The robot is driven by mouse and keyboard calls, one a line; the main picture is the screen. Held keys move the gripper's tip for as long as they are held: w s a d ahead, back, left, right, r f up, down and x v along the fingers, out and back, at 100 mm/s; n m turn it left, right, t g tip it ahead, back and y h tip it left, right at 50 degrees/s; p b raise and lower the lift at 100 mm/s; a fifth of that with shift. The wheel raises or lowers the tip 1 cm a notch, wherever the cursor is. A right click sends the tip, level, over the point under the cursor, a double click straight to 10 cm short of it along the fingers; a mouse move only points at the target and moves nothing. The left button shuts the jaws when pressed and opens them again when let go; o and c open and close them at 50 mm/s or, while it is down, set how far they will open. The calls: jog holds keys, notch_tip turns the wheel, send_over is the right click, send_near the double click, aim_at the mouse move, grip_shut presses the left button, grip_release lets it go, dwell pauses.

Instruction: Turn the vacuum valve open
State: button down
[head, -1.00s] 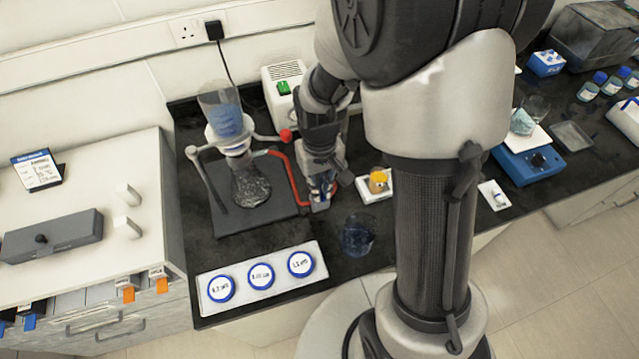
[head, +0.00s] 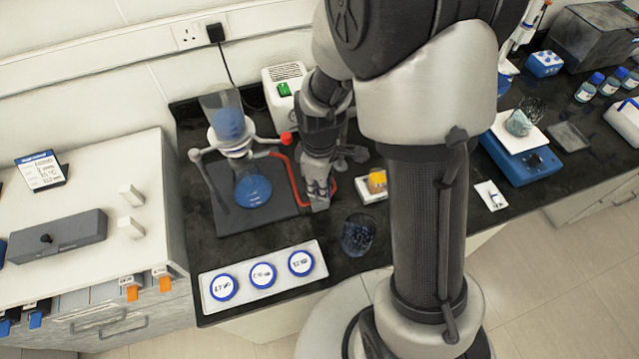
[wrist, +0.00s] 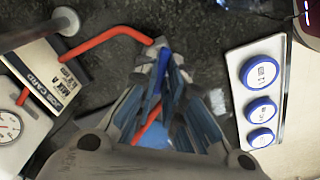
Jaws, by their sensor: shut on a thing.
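My gripper (head: 319,204) points down at the right side of the filter set-up, at the end of the red tube (head: 288,178). In the wrist view its fingers (wrist: 158,62) are closed around a blue lever (wrist: 153,93), which I take as the vacuum valve's handle. The red tube (wrist: 110,36) runs up to it and shows again below it. The valve's body is mostly hidden by the fingers, so its exact angle is unclear. The filter flask (head: 252,190) looks blue inside, under a funnel (head: 229,122) with blue liquid.
A white pump box (head: 282,92) with a green switch stands behind. A dark glass beaker (head: 358,236) and a small block with a yellow top (head: 376,181) stand close right of my gripper. A white tray (head: 240,303) with blue-rimmed discs lies in front.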

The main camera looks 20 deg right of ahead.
jog(key=n, duration=0.3)
jog(key=shift+n, duration=0.4)
jog(key=shift+n+p, duration=0.35)
jog(key=shift+n, duration=1.35)
jog(key=c, duration=1.7)
grip_release()
jog(key=shift+r, duration=6)
